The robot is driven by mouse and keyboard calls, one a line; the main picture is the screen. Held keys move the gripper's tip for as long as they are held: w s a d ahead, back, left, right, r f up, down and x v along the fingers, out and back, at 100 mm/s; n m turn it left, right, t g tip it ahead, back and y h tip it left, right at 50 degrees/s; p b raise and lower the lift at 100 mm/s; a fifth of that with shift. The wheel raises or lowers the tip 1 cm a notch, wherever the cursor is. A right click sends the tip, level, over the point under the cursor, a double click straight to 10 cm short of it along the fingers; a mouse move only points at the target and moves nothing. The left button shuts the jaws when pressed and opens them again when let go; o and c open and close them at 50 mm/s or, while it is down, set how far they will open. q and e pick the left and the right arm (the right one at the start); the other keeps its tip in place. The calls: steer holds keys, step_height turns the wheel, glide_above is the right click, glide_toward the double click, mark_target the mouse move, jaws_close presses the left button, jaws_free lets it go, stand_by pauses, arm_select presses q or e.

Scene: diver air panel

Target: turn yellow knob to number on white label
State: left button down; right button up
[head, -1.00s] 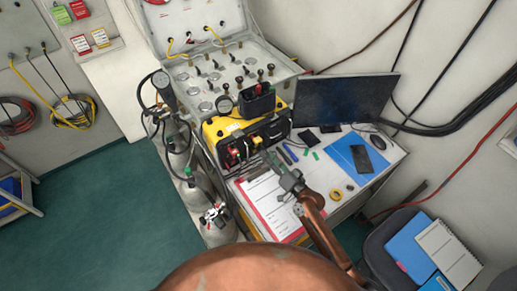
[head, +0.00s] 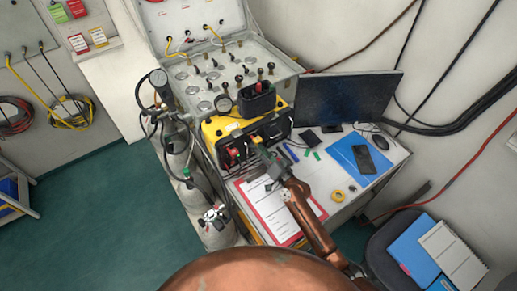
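A black and yellow air panel box (head: 212,131) stands at the back of the desk, with red and yellow parts on its dark front. A small yellow piece that looks like the yellow knob (head: 256,140) shows on that front, right of a red part. My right gripper (head: 260,149) is at the front of the box, its tips at or just before this yellow piece. I cannot tell whether they touch it or whether the fingers are shut. No number on a white label can be read at this size. My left gripper is not in view.
A clipboard with paper (head: 268,212) lies under my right arm. A monitor (head: 345,98), a blue folder with a phone (head: 363,159), and yellow tape (head: 338,195) are to the right. Gas cylinders (head: 182,165) stand left of the desk. A grey valve console (head: 220,70) is behind.

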steer(key=shift+c, duration=0.7)
jaws_close()
steer(key=shift+m, duration=0.4)
steer(key=m, duration=0.5)
steer(key=shift+f+m+b, duration=0.1)
steer(key=shift+m+b, duration=0.25)
steer(key=shift+m, duration=0.05)
steer(key=m, duration=0.5)
steer(key=shift+m+t, duration=0.3)
steer(key=shift+o, duration=0.7)
jaws_free()
